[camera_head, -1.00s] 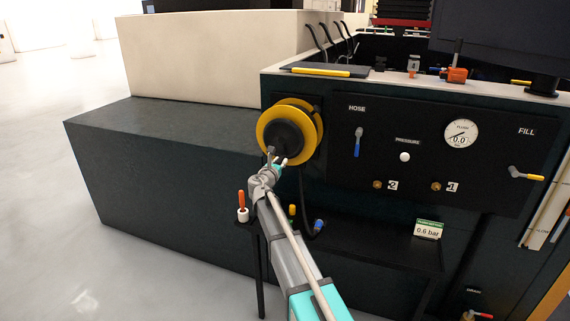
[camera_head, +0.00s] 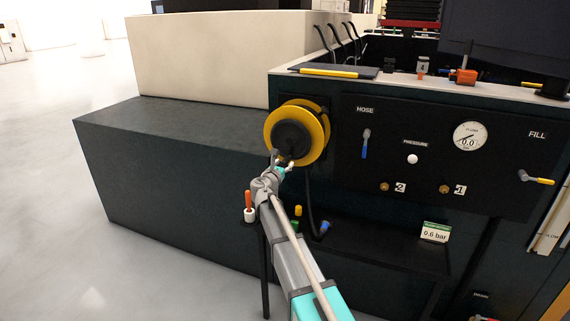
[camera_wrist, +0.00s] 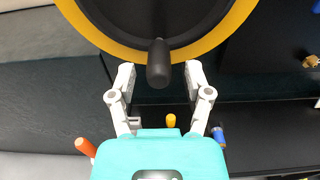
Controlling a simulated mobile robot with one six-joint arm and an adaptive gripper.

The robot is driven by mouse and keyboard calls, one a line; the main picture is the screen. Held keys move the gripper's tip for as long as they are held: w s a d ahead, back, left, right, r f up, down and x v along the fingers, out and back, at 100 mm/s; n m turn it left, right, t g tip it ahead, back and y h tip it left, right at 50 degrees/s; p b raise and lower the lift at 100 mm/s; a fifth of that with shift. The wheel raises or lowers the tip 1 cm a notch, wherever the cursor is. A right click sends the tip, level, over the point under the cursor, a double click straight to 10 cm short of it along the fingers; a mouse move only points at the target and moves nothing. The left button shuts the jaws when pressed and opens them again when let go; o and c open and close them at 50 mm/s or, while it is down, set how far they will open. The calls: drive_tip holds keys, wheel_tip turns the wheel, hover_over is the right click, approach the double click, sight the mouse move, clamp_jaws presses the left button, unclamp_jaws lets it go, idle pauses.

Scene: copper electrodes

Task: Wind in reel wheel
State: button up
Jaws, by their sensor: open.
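The reel wheel is a yellow-rimmed disc (camera_head: 322,130) with a dark hub, mounted on the left end of the dark panel. In the wrist view its yellow rim (camera_wrist: 85,42) and dark face fill the top. A dark handle knob (camera_wrist: 158,64) sticks out from the wheel's lower part toward the camera. My gripper (camera_head: 284,162) is at the lower front of the wheel. In the wrist view my gripper (camera_wrist: 160,75) is open, with one finger on each side of the knob and a visible gap on both sides. A black hose (camera_head: 309,205) hangs below the reel.
Below is a dark shelf (camera_head: 390,245) with a 0.6 bar display (camera_head: 435,232). An orange-handled tool (camera_head: 248,201) stands left of my arm. Floor at left is clear.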

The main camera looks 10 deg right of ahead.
drive_tip(key=shift+v, duration=2.15)
drive_tip(key=v, duration=1.2)
drive_tip(key=s+d+f+m+g+y+p, duration=0.1)
drive_tip(key=s+d+f+m+g+p, duration=0.1)
drive_tip(key=s+d+f+m+g, duration=0.35)
drive_tip(key=s+d+f+m+g+p, duration=0.2)
drive_tip(key=s+d+f+m+g, duration=0.15)
drive_tip(key=s+d+m, duration=0.55)
drive_tip(key=s+a+f+m+g+y+p, duration=0.1)
drive_tip(key=s+m+g+y, duration=0.2)
drive_tip(key=s+m, duration=0.3)
drive_tip(key=s+a+f+m+g+y+p, duration=0.1)
drive_tip(key=s+a+f+m+g+y, duration=0.1)
drive_tip(key=s+m+y, duration=0.3)
drive_tip(key=s+m+g, duration=0.1)
drive_tip(key=m, duration=0.3)
drive_tip(key=shift+g+p, duration=0.3)
drive_tip(key=shift+p, duration=0.05)
